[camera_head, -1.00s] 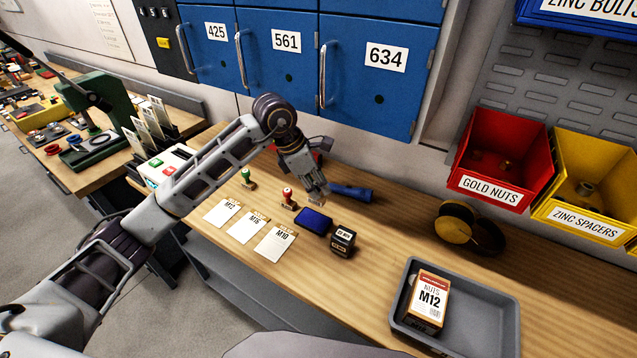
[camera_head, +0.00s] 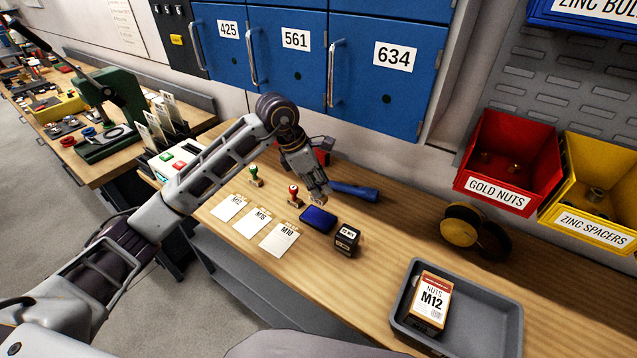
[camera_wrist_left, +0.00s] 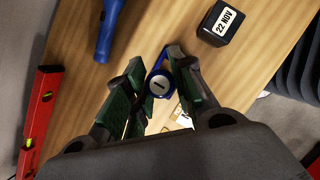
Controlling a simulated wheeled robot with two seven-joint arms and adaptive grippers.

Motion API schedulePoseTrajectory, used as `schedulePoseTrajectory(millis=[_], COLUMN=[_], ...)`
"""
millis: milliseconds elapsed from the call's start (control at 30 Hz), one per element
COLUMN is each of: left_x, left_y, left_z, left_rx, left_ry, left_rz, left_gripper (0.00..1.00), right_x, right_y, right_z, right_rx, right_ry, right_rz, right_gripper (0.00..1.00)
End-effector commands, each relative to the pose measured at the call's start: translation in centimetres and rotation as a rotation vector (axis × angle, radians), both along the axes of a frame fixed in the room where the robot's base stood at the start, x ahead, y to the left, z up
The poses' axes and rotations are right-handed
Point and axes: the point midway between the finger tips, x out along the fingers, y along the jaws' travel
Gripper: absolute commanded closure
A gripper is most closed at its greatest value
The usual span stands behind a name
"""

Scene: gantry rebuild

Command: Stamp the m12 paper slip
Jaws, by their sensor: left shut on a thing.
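My left gripper (camera_head: 320,197) is over the bench, behind the blue ink pad (camera_head: 318,219). In the left wrist view its fingers (camera_wrist_left: 160,88) are shut on a blue-handled stamp (camera_wrist_left: 158,84) with a pale, marked top. The fingers hide the stamp's lower part; I cannot tell whether it touches the bench. The M12 slip (camera_head: 229,208) lies flat, leftmost of three white slips. The M16 slip (camera_head: 255,221) and M10 slip (camera_head: 280,238) lie to its right. A green stamp (camera_head: 254,174) and a red stamp (camera_head: 293,194) stand behind them.
A black date block (camera_head: 346,239) stands right of the pad; a blue torch (camera_head: 354,191) lies behind. A grey tray (camera_head: 481,318) holds an M12 nuts box (camera_head: 429,303). In the left wrist view, a red level (camera_wrist_left: 42,115) lies left.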

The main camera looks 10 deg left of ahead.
Motion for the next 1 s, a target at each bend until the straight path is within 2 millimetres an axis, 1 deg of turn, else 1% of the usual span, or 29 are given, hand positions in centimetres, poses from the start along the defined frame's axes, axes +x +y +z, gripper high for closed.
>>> schedulePoseTrajectory(millis=[167, 433, 567, 800, 1000], left_x=[0.0, 0.0, 0.0, 0.0, 0.0], left_y=[0.0, 0.0, -0.1, 0.0, 0.0], left_z=[-0.4, -1.9, -2.8, -4.5, -5.6], left_rx=[0.0, 0.0, -0.001, -0.001, 0.0], left_ry=[0.001, 0.001, 0.002, 0.001, 0.0], left_rz=[0.0, 0.0, -0.001, 0.001, 0.0], left_gripper=[0.91, 0.91, 0.91, 0.91, 0.91], right_x=[0.0, 0.0, 0.1, 0.4, 0.8], right_y=[0.3, 0.0, -0.6, -2.3, -2.6], right_z=[-0.2, -0.9, -1.3, -2.0, -2.4], right_rx=[0.003, 0.0, -0.006, -0.024, -0.028], right_ry=[0.0, -0.001, -0.002, -0.006, -0.011], right_rz=[-0.001, 0.0, 0.001, 0.004, 0.002], right_gripper=[0.6, 0.6, 0.6, 0.6, 0.6])
